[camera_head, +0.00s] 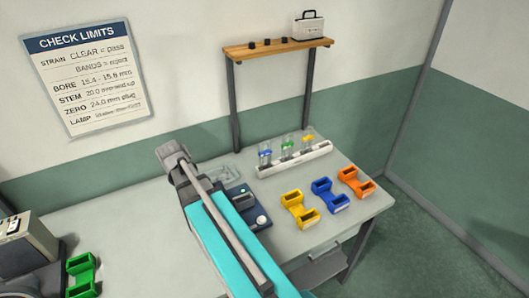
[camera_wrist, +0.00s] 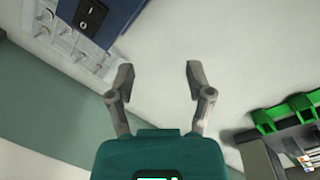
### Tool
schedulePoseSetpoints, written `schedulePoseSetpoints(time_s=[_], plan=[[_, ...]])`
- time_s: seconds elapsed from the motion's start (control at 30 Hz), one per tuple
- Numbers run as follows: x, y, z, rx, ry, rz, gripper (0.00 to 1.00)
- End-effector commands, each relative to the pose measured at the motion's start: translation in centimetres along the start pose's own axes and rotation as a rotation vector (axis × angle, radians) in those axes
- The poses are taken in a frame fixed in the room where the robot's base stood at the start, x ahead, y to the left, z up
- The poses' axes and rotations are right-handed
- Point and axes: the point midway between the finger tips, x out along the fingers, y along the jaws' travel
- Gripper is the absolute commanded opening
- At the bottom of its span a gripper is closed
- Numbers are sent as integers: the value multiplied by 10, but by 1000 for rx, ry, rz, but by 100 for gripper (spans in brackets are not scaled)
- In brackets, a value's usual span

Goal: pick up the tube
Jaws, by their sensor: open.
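In the head view, several clear glass tubes with blue, green and yellow bands stand upright in a white rack (camera_head: 312,160) at the back right of the bench. A glass tube with a blue band (camera_head: 265,156) is at the rack's left end. I cannot tell which tube the task means. In the wrist view, my gripper (camera_wrist: 160,75) is open, with nothing between its fingers and pale bench top beyond them. It is apart from the rack, which I cannot make out in that view. In the head view, my arm hides the gripper's fingers.
A blue device with a switch (camera_wrist: 93,14) and a clear compartmented tray (camera_wrist: 64,44) lie upper left in the wrist view. Yellow (camera_head: 299,209), blue (camera_head: 330,195) and orange (camera_head: 356,182) cradles line the bench's right front. A green cradle (camera_head: 82,276) is at left. A shelf (camera_head: 275,48) stands behind.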

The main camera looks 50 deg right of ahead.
Motion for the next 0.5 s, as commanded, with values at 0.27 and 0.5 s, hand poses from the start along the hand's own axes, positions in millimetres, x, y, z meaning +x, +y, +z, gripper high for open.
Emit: schedulePoseSetpoints(time_s=[0.27, 0.5], plan=[[-22, 117, 22, -305, -71, 55, 67], [-37, 212, 62, -578, -156, 69, 67]])
